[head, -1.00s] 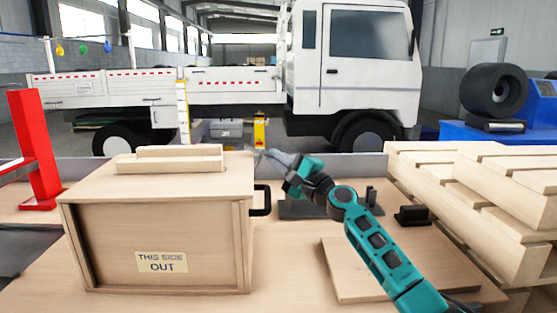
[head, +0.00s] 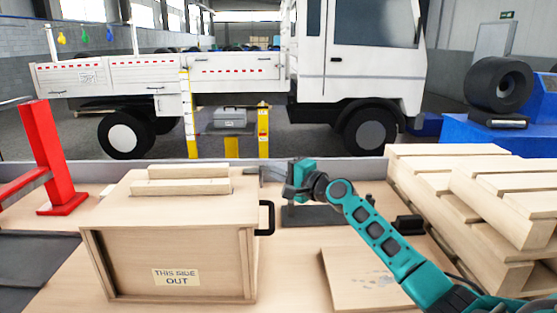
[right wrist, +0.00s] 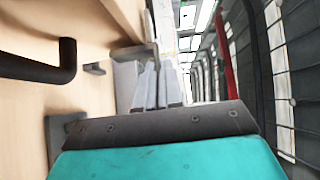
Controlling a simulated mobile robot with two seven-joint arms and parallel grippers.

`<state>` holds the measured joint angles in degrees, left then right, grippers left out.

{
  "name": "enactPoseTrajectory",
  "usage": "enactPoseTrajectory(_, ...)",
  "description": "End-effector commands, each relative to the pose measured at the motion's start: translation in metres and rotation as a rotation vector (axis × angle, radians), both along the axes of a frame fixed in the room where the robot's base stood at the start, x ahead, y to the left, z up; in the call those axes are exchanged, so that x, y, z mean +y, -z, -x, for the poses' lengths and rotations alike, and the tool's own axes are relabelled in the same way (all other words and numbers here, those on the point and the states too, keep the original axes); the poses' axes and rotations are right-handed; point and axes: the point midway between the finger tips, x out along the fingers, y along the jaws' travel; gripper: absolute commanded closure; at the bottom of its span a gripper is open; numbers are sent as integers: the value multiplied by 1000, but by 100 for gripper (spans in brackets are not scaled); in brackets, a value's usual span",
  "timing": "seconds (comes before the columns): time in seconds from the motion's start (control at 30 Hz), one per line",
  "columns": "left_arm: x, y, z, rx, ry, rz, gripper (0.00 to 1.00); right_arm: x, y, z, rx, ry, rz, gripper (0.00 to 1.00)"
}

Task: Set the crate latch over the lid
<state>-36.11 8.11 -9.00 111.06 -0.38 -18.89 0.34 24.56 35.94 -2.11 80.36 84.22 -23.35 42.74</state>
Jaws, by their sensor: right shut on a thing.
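The wooden crate (head: 205,265) stands on the table at left centre, marked THIS SIDE OUT. Its lid (head: 120,193) lies on top with two wooden slats (head: 185,187). My right gripper (head: 268,174) is at the crate's far right top corner, beside the lid edge. It is shut on a grey metal piece, seemingly the latch (head: 250,170). In the right wrist view the gripper fingers (right wrist: 158,88) are close together against a grey plate, seemingly the same latch (right wrist: 125,85), by the crate's wooden side. The fingers partly hide it. My left gripper is not in view.
A black handle (head: 267,218) sticks out from the crate's right side; it shows close in the right wrist view (right wrist: 66,62). Stacked wooden pallets (head: 480,190) stand at right. A wooden board (head: 350,285) lies in front of my right arm. A red post (head: 50,155) stands at left.

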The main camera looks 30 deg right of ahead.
Motion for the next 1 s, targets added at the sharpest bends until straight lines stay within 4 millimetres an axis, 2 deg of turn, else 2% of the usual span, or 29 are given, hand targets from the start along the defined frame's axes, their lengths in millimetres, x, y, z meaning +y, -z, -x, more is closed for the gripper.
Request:
enactPoseTrajectory(0.37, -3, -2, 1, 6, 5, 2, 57, 1, 0, 0, 6, -2, 13, 100)
enactPoseTrajectory(0.4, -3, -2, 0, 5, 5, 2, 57, 1, 0, 0, 6, -2, 13, 91)
enactPoseTrajectory(0.63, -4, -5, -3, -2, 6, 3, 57, 1, 0, 0, 6, -1, 11, 69)
enactPoseTrajectory(1.0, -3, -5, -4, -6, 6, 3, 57, -1, 0, 6, 6, 0, 10, 68)
